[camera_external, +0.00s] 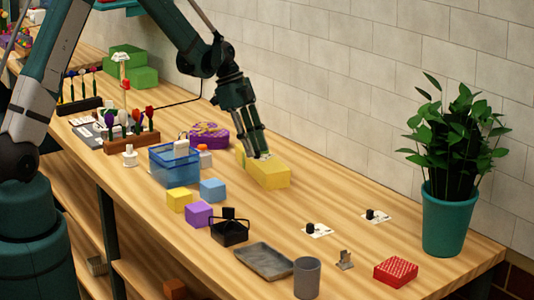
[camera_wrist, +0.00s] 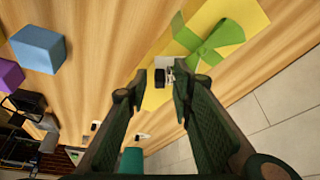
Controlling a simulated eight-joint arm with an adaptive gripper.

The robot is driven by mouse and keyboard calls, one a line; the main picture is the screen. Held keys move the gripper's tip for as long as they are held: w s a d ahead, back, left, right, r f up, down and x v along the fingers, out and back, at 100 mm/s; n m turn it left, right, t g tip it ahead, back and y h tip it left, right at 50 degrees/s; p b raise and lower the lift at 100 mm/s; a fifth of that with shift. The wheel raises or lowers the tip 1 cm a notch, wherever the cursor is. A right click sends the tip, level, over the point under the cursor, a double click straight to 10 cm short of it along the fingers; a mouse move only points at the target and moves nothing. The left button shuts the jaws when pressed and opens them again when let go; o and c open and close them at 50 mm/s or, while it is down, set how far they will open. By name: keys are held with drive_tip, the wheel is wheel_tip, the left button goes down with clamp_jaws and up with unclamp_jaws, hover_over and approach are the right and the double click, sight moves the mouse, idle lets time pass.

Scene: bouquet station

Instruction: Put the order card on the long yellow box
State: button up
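The long yellow box (camera_external: 270,176) lies on the table near the wall. It also shows in the wrist view (camera_wrist: 255,18), with a green bow on it. My gripper (camera_external: 262,156) points down at the top of the box. In the wrist view, my gripper (camera_wrist: 160,72) has its fingertips spread on either side of a small white card (camera_wrist: 168,61) with a black knob (camera_wrist: 159,77). A gap shows between the left finger and the knob. The card appears at the top of the box; the fingers hide part of it, and I cannot read it.
Two similar white cards with black knobs lie right of the box, one nearer (camera_external: 319,232) and one farther (camera_external: 380,217). A blue basket (camera_external: 175,170) stands left of the box. A potted plant (camera_external: 449,220) stands at the right. Table between box and plant is largely clear.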

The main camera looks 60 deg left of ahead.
drive_tip(key=shift+r, duration=0.1)
drive_tip(key=v, duration=1.2)
drive_tip(key=shift+a, duration=0.1)
idle(0.5)
drive_tip(key=shift+r, duration=0.15)
drive_tip(key=s+d+r+n+t+y, duration=0.1)
drive_tip(key=s+d+r+n, duration=0.2)
drive_tip(key=s+d+r, duration=0.45)
drive_tip(key=s+d+r+n+t+y, duration=0.1)
drive_tip(key=s+d+r+n, duration=0.35)
drive_tip(key=s, duration=0.55)
drive_tip(key=s+d+n+t+y, duration=0.1)
drive_tip(key=s+d+n, duration=0.1)
drive_tip(key=s, duration=0.7)
drive_tip(key=s+d+n+t+y, duration=0.1)
drive_tip(key=s+n, duration=0.3)
drive_tip(key=s, duration=0.6)
drive_tip(key=shift+d+t, duration=0.7)
drive_tip(key=shift+d, duration=0.1)
